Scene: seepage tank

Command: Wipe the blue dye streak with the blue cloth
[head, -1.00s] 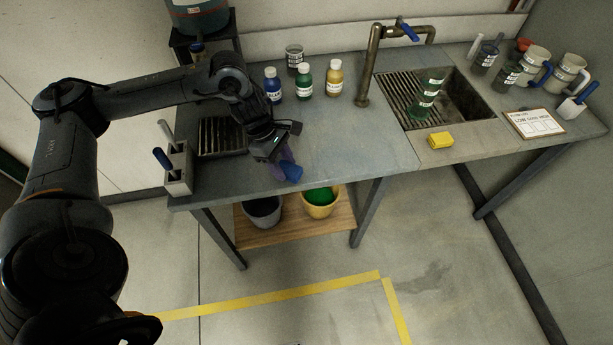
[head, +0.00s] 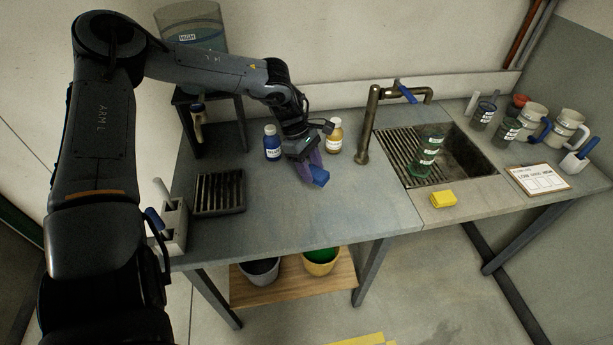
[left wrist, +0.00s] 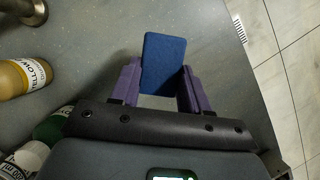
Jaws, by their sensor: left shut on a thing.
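My left gripper (head: 309,172) is over the middle of the grey bench, in front of the bottles. Its purple fingers are shut on the blue cloth (head: 320,178), a small folded pad. In the left wrist view the cloth (left wrist: 163,64) sticks out between the two fingers (left wrist: 160,85), with the bench surface below it. I cannot tell whether the cloth touches the bench. I cannot make out the blue dye streak in either view; the gripper and arm hide part of the bench. My right gripper is not in view.
A blue bottle (head: 272,143) and a yellow bottle (head: 335,138) stand close behind the gripper. The tap (head: 364,125), sink (head: 462,160) and yellow sponge (head: 443,199) are to the right. A drain tray (head: 219,191) lies left. The front of the bench is clear.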

